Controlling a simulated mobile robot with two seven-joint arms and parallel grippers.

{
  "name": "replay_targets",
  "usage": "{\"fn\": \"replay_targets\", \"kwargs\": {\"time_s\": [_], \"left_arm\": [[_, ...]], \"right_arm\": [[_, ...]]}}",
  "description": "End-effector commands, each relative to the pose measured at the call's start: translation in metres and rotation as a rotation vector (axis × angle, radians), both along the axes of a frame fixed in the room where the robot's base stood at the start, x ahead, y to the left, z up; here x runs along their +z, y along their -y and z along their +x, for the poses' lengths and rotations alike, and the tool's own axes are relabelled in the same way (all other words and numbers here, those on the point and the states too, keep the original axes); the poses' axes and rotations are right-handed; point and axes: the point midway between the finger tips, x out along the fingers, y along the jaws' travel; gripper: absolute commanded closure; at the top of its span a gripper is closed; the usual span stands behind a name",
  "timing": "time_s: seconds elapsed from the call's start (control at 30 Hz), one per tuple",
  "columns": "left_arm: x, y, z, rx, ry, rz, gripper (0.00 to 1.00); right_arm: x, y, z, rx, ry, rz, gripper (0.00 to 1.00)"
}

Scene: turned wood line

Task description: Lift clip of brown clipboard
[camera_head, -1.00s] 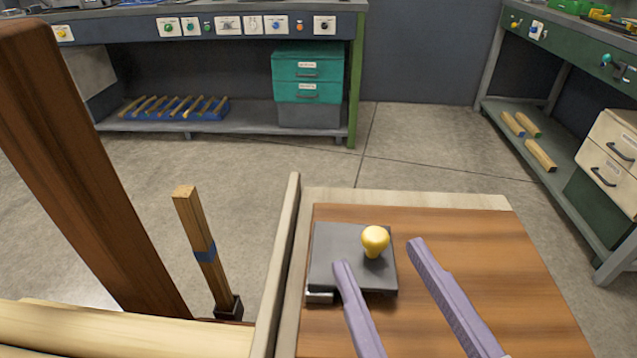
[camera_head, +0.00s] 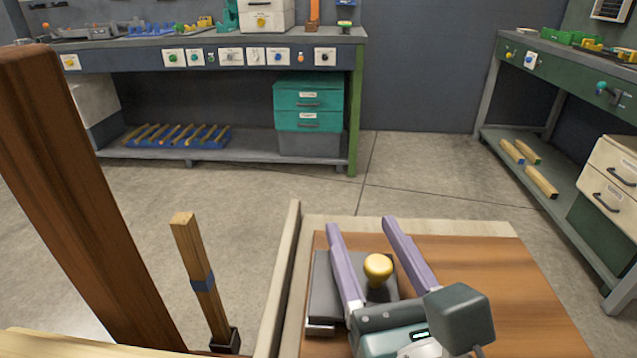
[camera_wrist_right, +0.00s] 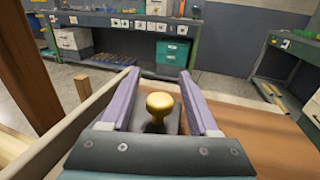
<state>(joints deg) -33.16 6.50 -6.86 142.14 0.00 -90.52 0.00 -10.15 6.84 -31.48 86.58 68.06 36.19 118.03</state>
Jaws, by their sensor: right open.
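The brown clipboard (camera_head: 500,290) lies at the lower right of the head view, its brown face bordered by a pale strip. Its clip seems to be the dark grey plate (camera_head: 322,290) with a round yellow knob (camera_head: 378,268). The knob also shows in the right wrist view (camera_wrist_right: 160,104). My right gripper (camera_head: 362,226) is open, its two lilac fingers (camera_wrist_right: 158,72) on either side of the knob and reaching past it. The knob shows gaps to both fingers in the wrist view. The plate is partly hidden by the left finger and gripper body. My left gripper is not in view.
A pale raised rail (camera_head: 280,275) runs along the board's left side. A wooden post with a blue band (camera_head: 196,265) and a thick dark brown beam (camera_head: 75,190) stand left. Workbenches (camera_head: 200,50) stand beyond open floor (camera_head: 400,185).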

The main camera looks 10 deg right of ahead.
Motion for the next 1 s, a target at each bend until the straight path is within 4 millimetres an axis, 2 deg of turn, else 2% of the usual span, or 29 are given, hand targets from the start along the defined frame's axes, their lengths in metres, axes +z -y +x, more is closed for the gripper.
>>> {"fn": "replay_targets", "kwargs": {"time_s": [0.17,0.7,1.0], "left_arm": [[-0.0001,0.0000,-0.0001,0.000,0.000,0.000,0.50],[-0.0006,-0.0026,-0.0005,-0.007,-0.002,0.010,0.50],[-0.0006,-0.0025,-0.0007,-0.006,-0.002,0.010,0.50]], "right_arm": [[0.0000,0.0000,-0.0002,0.000,0.000,0.000,0.41],[0.0001,0.0000,-0.0005,0.000,0.000,0.000,1.00],[0.0001,0.0000,-0.0005,0.000,0.000,0.000,1.00]]}}
